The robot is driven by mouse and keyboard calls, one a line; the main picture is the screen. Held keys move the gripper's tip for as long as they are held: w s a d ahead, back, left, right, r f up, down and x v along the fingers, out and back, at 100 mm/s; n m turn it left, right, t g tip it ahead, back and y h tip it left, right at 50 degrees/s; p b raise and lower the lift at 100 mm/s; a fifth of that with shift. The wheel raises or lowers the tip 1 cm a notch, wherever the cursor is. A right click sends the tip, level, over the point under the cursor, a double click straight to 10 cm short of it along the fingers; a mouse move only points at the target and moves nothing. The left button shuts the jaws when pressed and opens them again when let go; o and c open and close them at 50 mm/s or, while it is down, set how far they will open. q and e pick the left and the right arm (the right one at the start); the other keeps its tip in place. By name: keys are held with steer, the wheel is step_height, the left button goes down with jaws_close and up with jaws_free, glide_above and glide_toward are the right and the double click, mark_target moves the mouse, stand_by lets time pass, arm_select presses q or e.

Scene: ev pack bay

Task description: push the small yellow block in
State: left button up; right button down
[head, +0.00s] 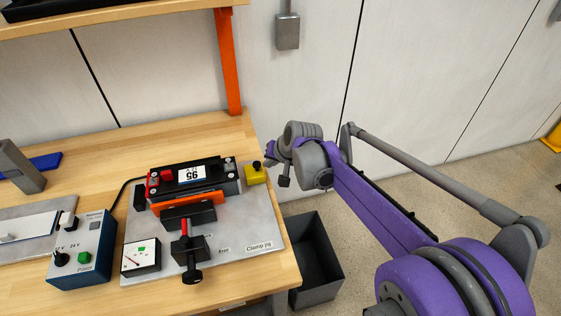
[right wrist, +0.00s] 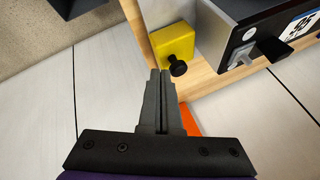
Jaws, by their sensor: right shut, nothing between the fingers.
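The small yellow block (head: 255,175) sits at the right end of the black battery module (head: 200,178), on the clamp jig plate (head: 263,233). A black knob stands on the block. In the right wrist view the yellow block (right wrist: 171,42) shows near the top, with its black knob (right wrist: 178,67) facing the fingers. My right gripper (right wrist: 160,74) is shut and empty. Its fingertips point at the block, just short of the knob in the picture; I cannot tell whether they touch. In the head view my right wrist is just right of the block. My left gripper is not in view.
A black toggle clamp (head: 190,247) with a red part stands in front of the module. A blue power box (head: 82,250) and a small meter (head: 141,256) are at left. An orange post (head: 228,62) rises behind. A dark bin (head: 317,258) stands below the table's right edge.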

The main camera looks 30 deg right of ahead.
mark_target(252, 177)
steer(key=shift+w+a, duration=0.25)
steer(key=a, duration=0.2)
steer(key=w+a, duration=0.1)
steer(key=a, duration=0.1)
steer(key=shift+a, duration=0.5)
